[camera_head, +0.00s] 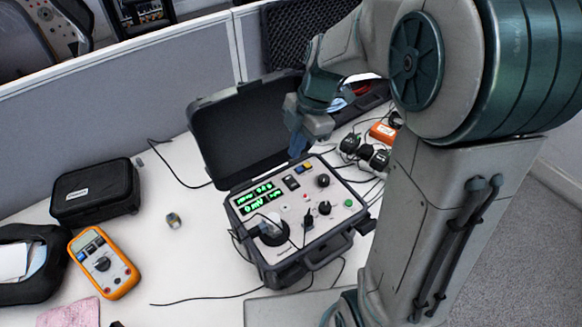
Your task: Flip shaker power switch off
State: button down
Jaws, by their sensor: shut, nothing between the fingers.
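The shaker (284,280) is an open black case on the white table, with a pale control panel, a green lit display (257,196), knobs and a round black part at its front left. A small black switch (291,182) sits on the panel right of the display; I take it for the power switch, but its position is too small to read. My gripper (297,152) is shut and empty. It points down above the panel's back edge, in front of the raised lid, behind and above the switch. I cannot tell whether it touches anything.
The shaker's raised lid (235,130) stands behind the panel. An orange multimeter (103,264), a black pouch (95,192) and a small metal piece (174,220) lie to the left. Cables and an orange box (382,132) lie at right. A grey partition (150,95) closes the back.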

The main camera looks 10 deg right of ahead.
send_over(287, 180)
jog(key=f, duration=0.4)
jog(key=d+f, duration=0.1)
jog(key=f, duration=0.1)
jog(key=shift+f+p, duration=0.15)
jog(key=shift+p, duration=0.25)
jog(key=shift+w+a+f, duration=0.1)
jog(key=shift+w+f, duration=0.1)
jog(key=shift+f, duration=0.7)
